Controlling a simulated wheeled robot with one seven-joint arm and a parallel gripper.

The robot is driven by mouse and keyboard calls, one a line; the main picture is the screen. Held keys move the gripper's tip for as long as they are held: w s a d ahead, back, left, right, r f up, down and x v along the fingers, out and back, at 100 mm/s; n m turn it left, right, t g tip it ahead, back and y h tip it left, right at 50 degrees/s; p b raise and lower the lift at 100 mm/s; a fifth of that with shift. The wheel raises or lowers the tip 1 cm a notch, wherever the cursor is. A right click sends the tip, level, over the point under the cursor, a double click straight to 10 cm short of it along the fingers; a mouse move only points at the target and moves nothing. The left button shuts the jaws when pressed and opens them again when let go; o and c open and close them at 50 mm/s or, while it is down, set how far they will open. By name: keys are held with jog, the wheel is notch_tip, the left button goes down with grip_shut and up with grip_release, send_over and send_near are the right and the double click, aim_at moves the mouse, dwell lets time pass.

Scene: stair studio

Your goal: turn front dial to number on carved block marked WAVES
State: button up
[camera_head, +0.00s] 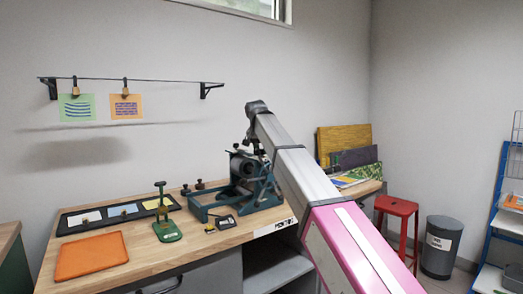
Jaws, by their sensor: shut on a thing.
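A teal printing press (265,193) with a dark round roller end stands on the wooden bench. My gripper (252,143) is small and dark at the end of my arm, pointing down at the top of the press. It is shut on what looks like a dial there, but its fingers and the dial are too small and partly hidden to make out. A black tray (66,231) on the left holds a white block (85,217), a blue block (123,210) and a yellow block (157,202). Their markings and numbers are unreadable from here.
A green stand (166,230), an orange mat (91,256) and a small dark device (225,222) lie left of the press. A print with blue waves (77,107) and an orange print (125,106) hang above. A red stool (397,212) and grey bin (440,246) stand right.

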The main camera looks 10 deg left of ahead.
jog(key=o, duration=0.9)
jog(key=v, duration=1.1)
jog(key=shift+f, duration=0.1)
